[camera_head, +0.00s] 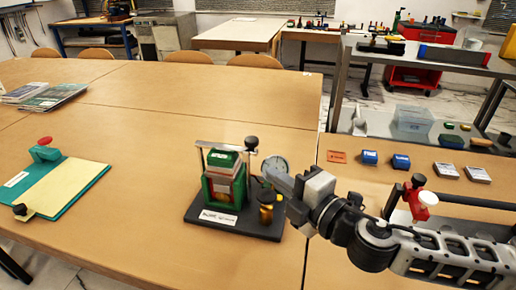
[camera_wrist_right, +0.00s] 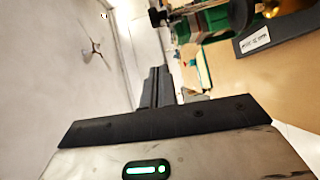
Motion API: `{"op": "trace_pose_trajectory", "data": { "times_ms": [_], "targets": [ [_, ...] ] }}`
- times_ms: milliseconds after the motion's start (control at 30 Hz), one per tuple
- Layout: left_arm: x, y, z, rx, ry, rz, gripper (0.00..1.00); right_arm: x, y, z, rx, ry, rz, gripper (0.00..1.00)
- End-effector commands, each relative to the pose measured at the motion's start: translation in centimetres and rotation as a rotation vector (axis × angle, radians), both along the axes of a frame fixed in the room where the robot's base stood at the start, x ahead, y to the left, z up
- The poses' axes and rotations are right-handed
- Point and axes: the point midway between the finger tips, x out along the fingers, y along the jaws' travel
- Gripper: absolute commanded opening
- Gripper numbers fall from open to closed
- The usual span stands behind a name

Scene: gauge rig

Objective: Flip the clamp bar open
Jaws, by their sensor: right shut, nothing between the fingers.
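The gauge rig stands on a dark base (camera_head: 207,228) near the middle of the table in the head view. Its clamp bar (camera_head: 218,147) lies roughly level over a green block (camera_head: 222,158), with a black knob (camera_head: 251,142) at its right end. A round dial (camera_head: 275,164) stands behind the rig's right side. My right gripper (camera_head: 272,180) is shut and empty, right of the rig and close to the dial; I cannot tell whether they touch. My left gripper is not in view.
A brass-coloured part (camera_head: 266,208) rises from the base's right side. A teal board (camera_head: 62,186) with a red knob lies at left. Small blue blocks (camera_head: 369,157) and a red-topped fixture (camera_head: 427,199) are at right. The table behind the rig is clear.

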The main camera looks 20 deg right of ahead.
Motion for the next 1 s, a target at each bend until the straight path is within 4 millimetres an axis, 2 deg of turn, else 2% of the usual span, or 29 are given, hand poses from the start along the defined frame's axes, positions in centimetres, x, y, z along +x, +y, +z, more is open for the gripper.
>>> {"op": "trace_pose_trajectory", "data": {
  "times_ms": [67, 300, 500, 667, 1000],
  "targets": [
    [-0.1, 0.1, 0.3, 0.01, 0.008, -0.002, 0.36, 1.6, 0.6, 0.5, 0.003, -0.005, 0.0, 0.0],
    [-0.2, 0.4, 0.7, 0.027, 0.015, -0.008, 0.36, 6.2, 2.3, 0.2, 0.0, -0.004, 0.001, 0.0],
    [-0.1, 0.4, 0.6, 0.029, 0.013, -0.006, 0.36, 8.7, 1.0, -0.4, -0.002, -0.001, 0.0, 0.0],
    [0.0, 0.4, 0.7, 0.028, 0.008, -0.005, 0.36, 9.5, 0.6, -0.5, -0.002, -0.001, 0.001, 0.0],
    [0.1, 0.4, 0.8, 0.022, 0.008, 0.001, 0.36, 9.6, 0.5, -0.6, 0.0, 0.001, 0.002, 0.0]
  ]
}}
